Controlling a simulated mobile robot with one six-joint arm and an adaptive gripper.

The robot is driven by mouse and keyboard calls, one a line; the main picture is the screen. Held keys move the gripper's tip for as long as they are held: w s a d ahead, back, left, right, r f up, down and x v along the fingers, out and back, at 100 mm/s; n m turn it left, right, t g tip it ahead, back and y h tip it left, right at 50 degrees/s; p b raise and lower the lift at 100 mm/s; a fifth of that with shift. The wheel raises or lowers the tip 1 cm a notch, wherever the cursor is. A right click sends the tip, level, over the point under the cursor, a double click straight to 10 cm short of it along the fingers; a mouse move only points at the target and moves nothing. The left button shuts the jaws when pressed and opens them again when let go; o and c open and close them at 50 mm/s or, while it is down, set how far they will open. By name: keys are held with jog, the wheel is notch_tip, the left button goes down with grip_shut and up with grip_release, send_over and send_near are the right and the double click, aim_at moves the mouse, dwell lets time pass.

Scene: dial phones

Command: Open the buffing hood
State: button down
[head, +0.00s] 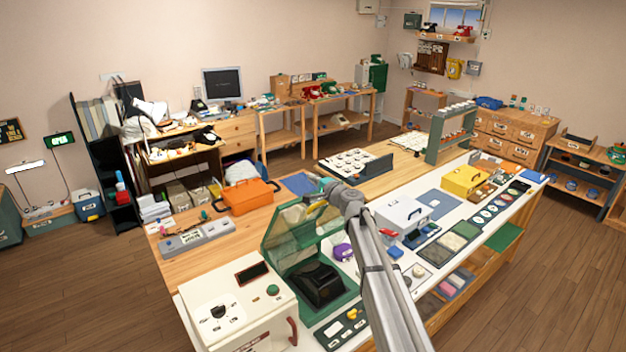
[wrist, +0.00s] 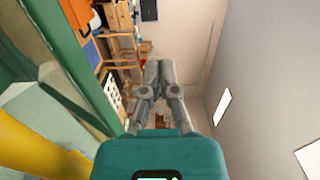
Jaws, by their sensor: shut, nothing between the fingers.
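The buffing hood (head: 296,238) is a green-framed cover with clear panes, on the near part of the long bench. It stands raised and tilted back over its green base (head: 335,300), and a black machine (head: 318,285) shows in the open front. My gripper (head: 324,192) is at the upper edge of the hood, with my arm crossing in front of the bench. In the wrist view the gripper fingers (wrist: 158,68) are shut and empty. A green frame (wrist: 68,65), which looks like the hood's, and a yellow bar (wrist: 38,150) pass close on the left. Contact cannot be told.
A cream cabinet (head: 238,315) with a red handle stands left of the hood. An orange toolbox (head: 246,196) is behind it. A white case (head: 403,214) and a yellow box (head: 464,180) stand to the right. The wooden floor (head: 90,290) at left is clear.

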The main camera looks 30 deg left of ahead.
jog(key=shift+d, duration=0.15)
dwell(0.3)
jog(key=s+d+f+b, duration=0.2)
jog(key=d, duration=0.4)
jog(key=s+d+f+b, duration=0.2)
jog(key=d, duration=0.4)
jog(key=shift+s+d+f, duration=0.15)
jog(key=shift+s, duration=0.05)
jog(key=shift+d+f, duration=0.1)
jog(key=s+d+f+y+b, duration=0.1)
jog(key=d+f+b, duration=0.2)
jog(key=b, duration=0.3)
jog(key=s+d+f+t+y+b, duration=0.1)
jog(key=s+d+f+y+b, duration=0.1)
jog(key=d+b, duration=0.3)
jog(key=shift+s+d+f+y+b, duration=0.15)
jog(key=shift+d+f+y+b, duration=0.2)
jog(key=shift+f+b, duration=0.45)
jog(key=shift+a+r, duration=0.1)
jog(key=shift+r, duration=0.05)
